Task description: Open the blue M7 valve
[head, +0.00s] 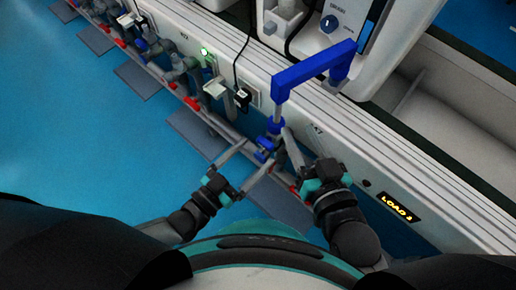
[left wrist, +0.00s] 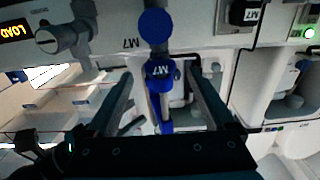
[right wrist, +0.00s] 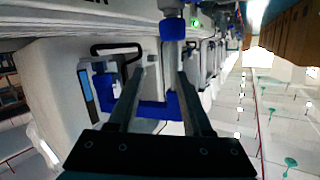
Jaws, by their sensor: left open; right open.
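The blue M7 valve (head: 266,143) sits low on the pipe against the white bench side, under a tall blue arched pipe (head: 313,66). My left gripper (head: 258,152) is open, close to the valve from the left. My right gripper (head: 284,143) is open, close beside the valve on the right. In the right wrist view the blue pipe (right wrist: 152,109) shows between the fingers. Contact with the valve cannot be told.
The bench side (head: 385,165) runs diagonally behind the valve, with a LOAD 3 display (head: 398,207) at the right. Several grey valves with red handles (head: 192,103) line the pipe to the left. The blue floor (head: 80,150) at the left is mostly clear.

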